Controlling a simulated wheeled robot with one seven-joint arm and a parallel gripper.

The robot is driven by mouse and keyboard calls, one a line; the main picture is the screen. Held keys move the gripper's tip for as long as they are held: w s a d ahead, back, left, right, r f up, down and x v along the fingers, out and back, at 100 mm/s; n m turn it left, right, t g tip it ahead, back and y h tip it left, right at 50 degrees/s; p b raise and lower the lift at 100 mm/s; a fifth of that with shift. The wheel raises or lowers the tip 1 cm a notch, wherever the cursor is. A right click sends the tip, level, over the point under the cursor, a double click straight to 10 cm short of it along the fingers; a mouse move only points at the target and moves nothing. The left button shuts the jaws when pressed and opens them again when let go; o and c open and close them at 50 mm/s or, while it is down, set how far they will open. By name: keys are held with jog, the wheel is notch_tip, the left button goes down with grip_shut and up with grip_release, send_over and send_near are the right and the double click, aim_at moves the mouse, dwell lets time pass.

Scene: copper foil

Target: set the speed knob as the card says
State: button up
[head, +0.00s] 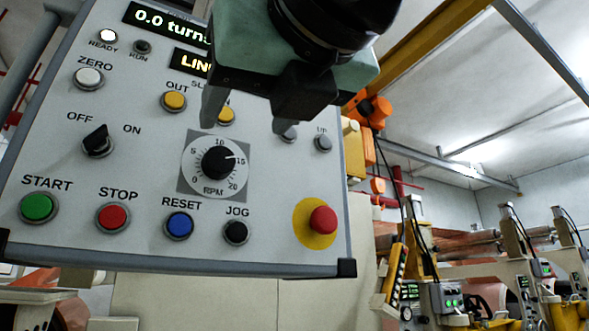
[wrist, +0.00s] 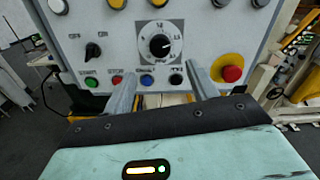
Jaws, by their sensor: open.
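The speed knob (head: 217,162) is a black round knob on a white RPM dial (head: 188,172) marked 0 to 20, on a grey control panel (head: 150,250). Its white pointer line points right, near the 15 mark. In the wrist view the knob (wrist: 160,46) sits at the upper middle. My gripper (head: 245,120) is open and empty, in front of the panel and above the dial in the head view. In the wrist view its two fingers (wrist: 163,88) stand apart below the knob, not touching it. I see no card in either view.
Near the dial are a RESET button (head: 180,225), a JOG button (head: 236,232), an OFF/ON switch (head: 98,141) and a red mushroom button (head: 323,220) on yellow. The display (head: 165,22) reads 0.0 turns, partly hidden by my gripper. Machinery stands to the right.

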jog(key=b+v, duration=0.5)
jog(key=v, duration=0.2)
jog(key=shift+s+d, duration=0.15)
jog(key=shift+s, duration=0.05)
dwell(0.5)
